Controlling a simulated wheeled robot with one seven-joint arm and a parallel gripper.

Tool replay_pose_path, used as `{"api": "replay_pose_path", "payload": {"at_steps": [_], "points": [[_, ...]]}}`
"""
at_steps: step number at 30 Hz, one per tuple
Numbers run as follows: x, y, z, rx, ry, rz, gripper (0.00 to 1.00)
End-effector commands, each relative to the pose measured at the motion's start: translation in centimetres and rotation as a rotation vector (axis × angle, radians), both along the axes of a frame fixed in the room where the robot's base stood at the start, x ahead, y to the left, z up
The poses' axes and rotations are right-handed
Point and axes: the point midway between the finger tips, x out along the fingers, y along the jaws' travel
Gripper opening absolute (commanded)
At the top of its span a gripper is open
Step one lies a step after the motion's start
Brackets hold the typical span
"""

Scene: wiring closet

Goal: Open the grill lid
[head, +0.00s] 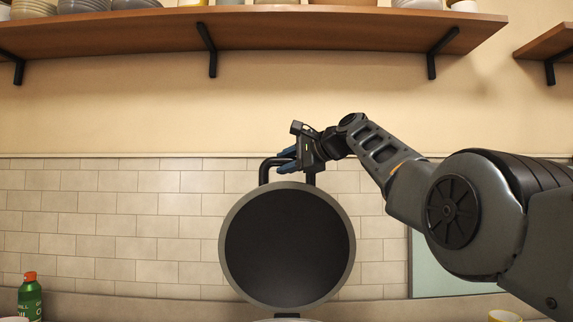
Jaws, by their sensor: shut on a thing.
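The round grill lid (288,245) stands raised in the head view, its dark inner side facing me and a grey rim around it. A black bar handle (264,172) rises behind its top edge. My gripper (285,161) is at the handle's top bar and shut on it, coming in from the right. The fingers hide part of the handle. Only a sliver of the grill's lower part (287,319) shows at the bottom edge, below the lid.
A wooden shelf (250,34) with stacked dishes runs above on black brackets. A tiled wall (120,225) stands behind the lid. A green bottle with an orange cap (30,298) is at the lower left. A yellow-rimmed item (504,316) shows at the lower right.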

Motion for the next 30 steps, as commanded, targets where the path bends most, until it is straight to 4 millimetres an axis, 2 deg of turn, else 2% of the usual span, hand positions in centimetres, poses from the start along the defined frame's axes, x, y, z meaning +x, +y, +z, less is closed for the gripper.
{"api": "replay_pose_path", "payload": {"at_steps": [2,3,9,20,30], "points": [[0.0,0.0,-0.2,-0.002,0.003,-0.001,0.00],[0.0,0.0,-0.2,-0.002,0.003,-0.001,0.33],[0.0,0.0,-0.2,-0.002,0.001,-0.001,0.52],[-0.2,-0.3,-0.2,-0.001,-0.002,-0.001,0.53],[-2.7,-2.8,0.4,-0.001,-0.002,-0.001,0.53]]}}
